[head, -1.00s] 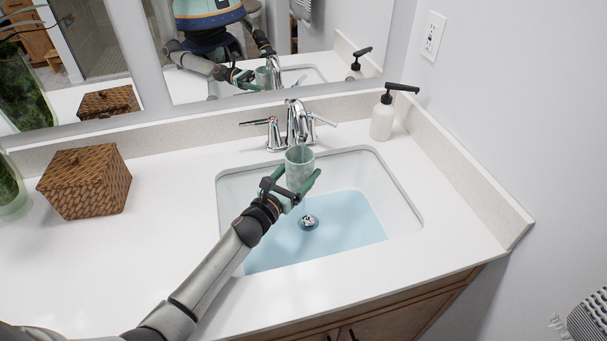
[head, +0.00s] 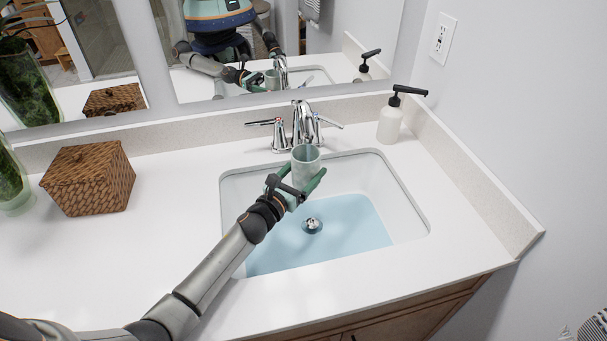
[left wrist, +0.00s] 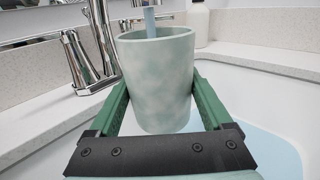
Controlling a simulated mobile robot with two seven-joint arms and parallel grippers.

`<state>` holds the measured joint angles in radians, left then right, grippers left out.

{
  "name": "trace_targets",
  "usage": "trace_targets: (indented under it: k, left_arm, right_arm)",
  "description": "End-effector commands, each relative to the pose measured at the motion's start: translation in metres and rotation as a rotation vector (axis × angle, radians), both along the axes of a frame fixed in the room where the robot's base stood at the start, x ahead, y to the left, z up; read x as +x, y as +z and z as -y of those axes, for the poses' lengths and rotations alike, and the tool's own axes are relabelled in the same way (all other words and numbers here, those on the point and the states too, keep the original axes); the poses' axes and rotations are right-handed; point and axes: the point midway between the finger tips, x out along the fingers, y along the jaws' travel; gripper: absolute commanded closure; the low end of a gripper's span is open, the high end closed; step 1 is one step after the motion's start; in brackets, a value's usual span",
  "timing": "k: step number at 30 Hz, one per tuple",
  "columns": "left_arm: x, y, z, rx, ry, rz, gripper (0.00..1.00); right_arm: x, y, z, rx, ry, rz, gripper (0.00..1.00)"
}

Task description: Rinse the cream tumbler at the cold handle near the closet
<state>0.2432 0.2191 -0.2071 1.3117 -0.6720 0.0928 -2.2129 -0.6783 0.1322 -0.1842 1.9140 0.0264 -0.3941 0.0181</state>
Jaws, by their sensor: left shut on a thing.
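The cream tumbler (head: 306,166) looks pale grey-green and mottled, and is about upright under the faucet (head: 302,124). My left gripper (head: 304,174) is shut on it, one finger on each side, above the sink (head: 412,205). In the left wrist view, the tumbler (left wrist: 158,85) stands between the green fingers, and a pale blue water stream (left wrist: 150,20) enters its open top. The faucet has a left handle (head: 262,122) with a red mark and a right handle (head: 329,122). My right gripper is not directly in view.
Pale blue water (head: 345,235) covers the basin floor around the drain (head: 312,225). A soap pump bottle (head: 390,122) stands right of the faucet, near the wall. A woven box (head: 88,180) sits on the left counter. The counter (head: 170,215) between box and sink is clear.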

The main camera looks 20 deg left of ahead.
Motion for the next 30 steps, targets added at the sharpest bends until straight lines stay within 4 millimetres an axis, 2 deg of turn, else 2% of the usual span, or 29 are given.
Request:
trace_targets:
  k: [11, 30]
  left_arm:
    - [0.003, 0.003, 0.006, -0.001, -0.001, 0.006, 0.91]
    - [-0.002, 0.003, -0.005, -0.001, -0.001, 0.006, 0.91]
  right_arm:
    - [0.000, -0.003, 0.000, 0.001, -0.001, -0.001, 1.00]
    - [0.000, -0.003, 0.000, 0.001, -0.001, -0.001, 1.00]
